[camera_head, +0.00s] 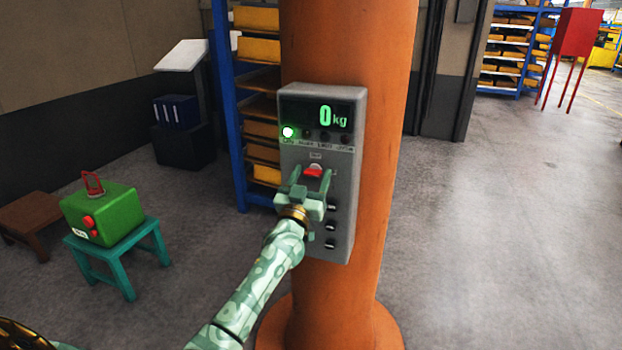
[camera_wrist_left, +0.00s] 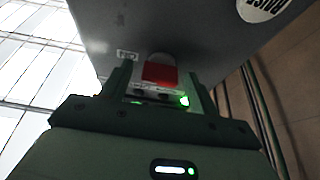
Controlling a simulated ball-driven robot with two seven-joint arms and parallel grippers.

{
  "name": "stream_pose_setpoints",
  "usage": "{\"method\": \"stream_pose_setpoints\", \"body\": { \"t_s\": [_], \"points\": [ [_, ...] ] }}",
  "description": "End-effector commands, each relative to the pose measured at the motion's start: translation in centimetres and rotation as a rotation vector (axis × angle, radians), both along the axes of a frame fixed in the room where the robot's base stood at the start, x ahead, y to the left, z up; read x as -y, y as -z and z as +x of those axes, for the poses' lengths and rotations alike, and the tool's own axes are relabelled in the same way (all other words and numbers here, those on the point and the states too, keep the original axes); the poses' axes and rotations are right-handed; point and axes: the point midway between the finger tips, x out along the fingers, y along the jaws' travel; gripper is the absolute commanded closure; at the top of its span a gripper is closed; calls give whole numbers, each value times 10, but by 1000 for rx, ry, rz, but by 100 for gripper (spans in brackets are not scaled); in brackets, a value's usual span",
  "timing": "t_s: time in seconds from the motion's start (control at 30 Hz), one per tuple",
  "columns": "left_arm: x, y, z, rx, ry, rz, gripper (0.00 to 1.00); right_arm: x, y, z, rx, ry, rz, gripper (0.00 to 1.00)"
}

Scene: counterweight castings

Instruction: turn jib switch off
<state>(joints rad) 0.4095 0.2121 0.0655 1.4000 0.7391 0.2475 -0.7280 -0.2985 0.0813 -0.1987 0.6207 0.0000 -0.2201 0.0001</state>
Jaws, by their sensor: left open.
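A grey control box (camera_head: 346,165) is mounted on an orange column. My right gripper is not in view.
The orange column (camera_head: 385,150) stands behind the box. A green weight (camera_head: 100,212) with a red shackle rests on a teal stool (camera_head: 118,255) at the left. A blue shelf (camera_head: 226,110) stands behind.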

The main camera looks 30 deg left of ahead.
Motion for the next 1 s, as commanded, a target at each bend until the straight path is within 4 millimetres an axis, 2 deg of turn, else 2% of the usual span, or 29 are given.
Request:
{"method": "stream_pose_setpoints", "body": {
  "t_s": [0.17,0.23,0.33,0.37,0.73,1.0],
  "points": [
    [0,0,0,0,0,0,40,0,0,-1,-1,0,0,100],
    [0,0,0,0,0,0,54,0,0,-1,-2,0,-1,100],
    [0,0,0,0,0,0,82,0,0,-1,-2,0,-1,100],
    [0,0,0,0,0,0,85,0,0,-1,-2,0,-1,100],
    [1,-1,0,11,0,-45,85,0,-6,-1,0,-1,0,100],
    [2,-4,0,50,0,-213,85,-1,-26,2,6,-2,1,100]
  ]
}}
